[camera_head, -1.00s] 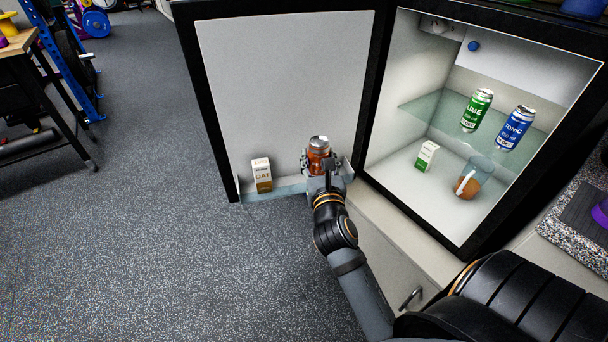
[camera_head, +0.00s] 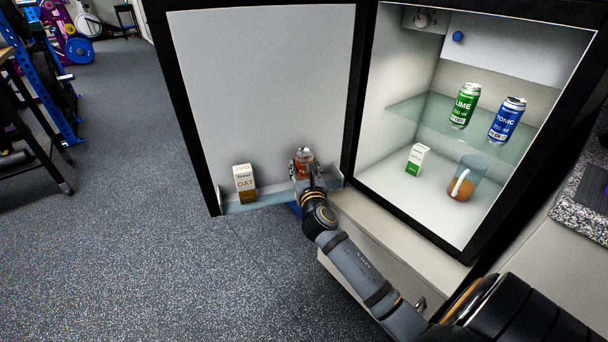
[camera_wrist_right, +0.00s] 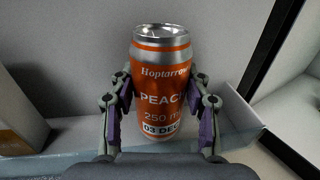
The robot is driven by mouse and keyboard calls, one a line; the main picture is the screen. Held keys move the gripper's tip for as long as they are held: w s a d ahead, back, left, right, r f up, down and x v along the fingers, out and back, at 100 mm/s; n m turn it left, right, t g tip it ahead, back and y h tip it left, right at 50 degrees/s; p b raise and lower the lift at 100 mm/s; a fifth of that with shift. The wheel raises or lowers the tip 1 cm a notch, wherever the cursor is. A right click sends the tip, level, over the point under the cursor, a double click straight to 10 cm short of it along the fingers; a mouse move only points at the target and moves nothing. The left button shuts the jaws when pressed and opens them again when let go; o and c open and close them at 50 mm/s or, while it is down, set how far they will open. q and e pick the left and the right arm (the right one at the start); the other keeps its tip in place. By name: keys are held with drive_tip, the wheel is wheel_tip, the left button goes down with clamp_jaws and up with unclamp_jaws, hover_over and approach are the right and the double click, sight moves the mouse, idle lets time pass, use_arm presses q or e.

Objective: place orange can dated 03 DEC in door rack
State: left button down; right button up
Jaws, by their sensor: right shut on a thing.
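The orange can (camera_wrist_right: 164,95) reads "PEACH 250 ml" and "03 DEC" in the right wrist view. It is upright between the fingers of my right gripper (camera_wrist_right: 162,115), which is shut on it. In the head view the orange can (camera_head: 304,160) and my right gripper (camera_head: 304,172) are at the right end of the door rack (camera_head: 268,202), by the open fridge door (camera_head: 265,90). The can's base is mostly hidden, so I cannot tell whether it touches the rack floor. My left gripper is not in view.
An oat carton (camera_head: 245,184) stands at the rack's left end. Inside the fridge, a green lime can (camera_head: 464,106) and blue tonic can (camera_head: 506,120) stand on the glass shelf (camera_head: 410,108). Below are a small carton (camera_head: 417,160) and a jug (camera_head: 466,178).

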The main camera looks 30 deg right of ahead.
drive_tip(key=shift+f, duration=0.15)
drive_tip(key=shift+f, duration=0.1)
drive_tip(key=o, duration=1.4)
